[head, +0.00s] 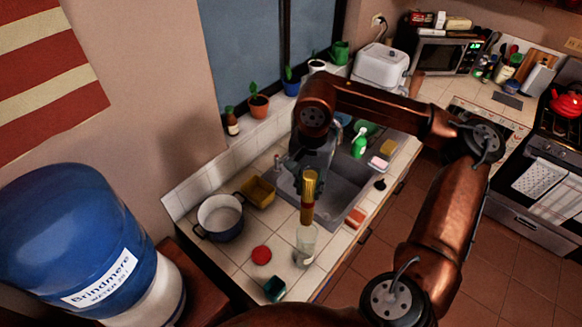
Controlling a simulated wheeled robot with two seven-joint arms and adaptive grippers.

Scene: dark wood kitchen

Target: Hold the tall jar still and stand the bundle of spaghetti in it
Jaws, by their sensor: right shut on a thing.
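The bundle of spaghetti (308,200) is a yellow, upright bundle with a darker lower part. My right gripper (311,171) is shut on its upper part, pointing down from above. The tall jar (305,248) is clear with a pale label and stands upright on the tiled counter near its front edge. The bundle's lower end meets the jar's mouth in the picture. I cannot tell whether it is inside the mouth or just above it. My left gripper is not in view, and no gripper is seen on the jar.
A red lid (261,255) and a dark green box (275,289) lie left of the jar. A pot (219,217) and a yellow tub (258,191) stand farther left. The sink (341,189) is behind. A blue water bottle (70,235) stands at the left.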

